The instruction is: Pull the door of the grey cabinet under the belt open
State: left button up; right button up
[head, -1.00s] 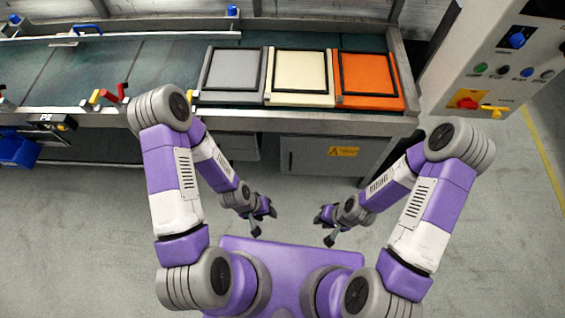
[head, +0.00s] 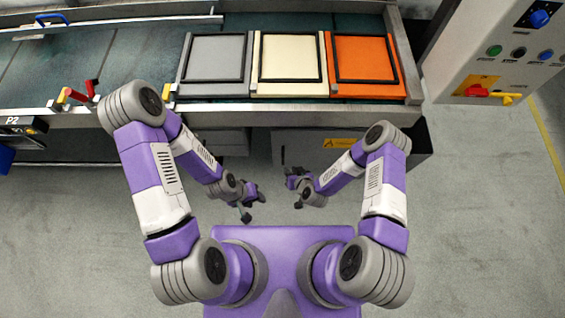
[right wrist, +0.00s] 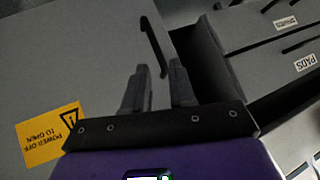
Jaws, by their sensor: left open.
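The grey cabinet (head: 300,149) stands under the belt. Its front is partly covered by my right arm in the head view. Its grey door (right wrist: 65,60) fills the left of the right wrist view, with a dark bar handle (right wrist: 153,46) near the door's edge. My right gripper (head: 295,190) is in front of the cabinet. In the right wrist view its fingers (right wrist: 157,88) are apart and empty, pointing toward the handle with a gap left. My left gripper (head: 255,207) is open and empty, lower and to the left, over the floor.
Drawers with white labels (right wrist: 306,61) sit beside the door in the right wrist view. A yellow warning label (right wrist: 48,133) is on the door. The belt's front rail (head: 300,115) overhangs the cabinet. A control box (head: 470,50) stands at the right. The floor in front is clear.

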aim_at(283, 161)
jog(key=w+a+f+t+b, duration=0.1)
jog(key=w+f, duration=0.1)
jog(key=w+a+f+t+h+b, duration=0.1)
jog(key=w+f+t+b, duration=0.1)
jog(key=w+f, duration=0.1)
jog(key=w+a+f+t+h+b, duration=0.1)
jog(key=w+f+t+b, duration=0.1)
jog(key=f, duration=0.1)
jog(key=shift+w+n, duration=0.2)
jog(key=shift+n, duration=0.1)
jog(key=shift+w+a+f+b, duration=0.15)
jog(key=shift+w+b, duration=0.2)
jog(key=shift+w, duration=0.35)
grip_shut()
